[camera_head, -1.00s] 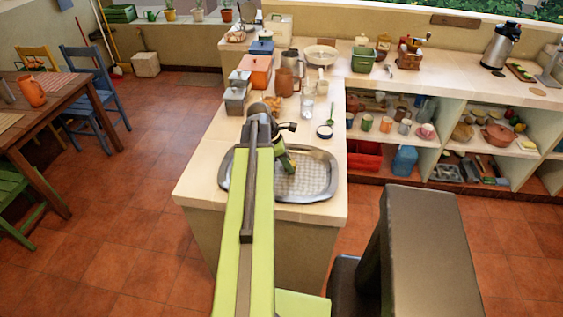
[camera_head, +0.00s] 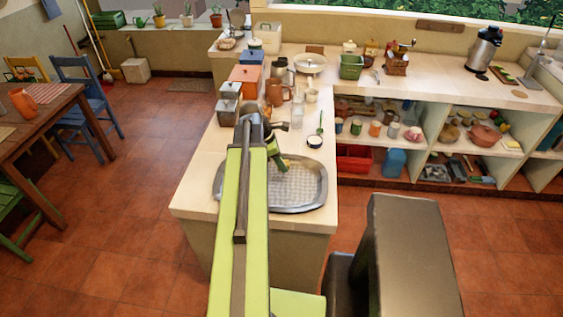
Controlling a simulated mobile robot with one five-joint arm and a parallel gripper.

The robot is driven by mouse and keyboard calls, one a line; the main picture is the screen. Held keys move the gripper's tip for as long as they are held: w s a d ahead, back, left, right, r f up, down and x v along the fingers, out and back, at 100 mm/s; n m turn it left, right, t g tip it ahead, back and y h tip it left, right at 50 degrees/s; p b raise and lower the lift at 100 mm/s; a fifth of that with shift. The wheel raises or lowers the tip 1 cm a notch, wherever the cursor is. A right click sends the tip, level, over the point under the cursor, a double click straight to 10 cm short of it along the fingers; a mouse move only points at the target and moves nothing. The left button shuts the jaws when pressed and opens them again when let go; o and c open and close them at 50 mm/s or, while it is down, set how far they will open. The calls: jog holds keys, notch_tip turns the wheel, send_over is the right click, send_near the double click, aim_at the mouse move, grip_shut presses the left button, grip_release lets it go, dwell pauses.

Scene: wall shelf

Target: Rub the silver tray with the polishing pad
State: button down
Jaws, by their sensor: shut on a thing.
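The silver tray (camera_head: 312,200) lies flat on the near end of the tiled counter. It is an oval metal tray with a patterned middle, and my arm covers part of its left side. My gripper (camera_head: 281,163) is over the far part of the tray, pointing down. It is shut on a small yellowish thing, probably the polishing pad (camera_head: 287,162), which is mostly hidden by the gripper. I cannot tell whether the pad touches the tray.
Canisters (camera_head: 228,98), a brown jug (camera_head: 274,93) and a white cup (camera_head: 311,95) stand farther back. Open shelves (camera_head: 350,128) are at the right.

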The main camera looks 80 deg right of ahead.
notch_tip(320, 180, up, 3)
jog(key=p, duration=0.3)
jog(key=shift+r, duration=0.1)
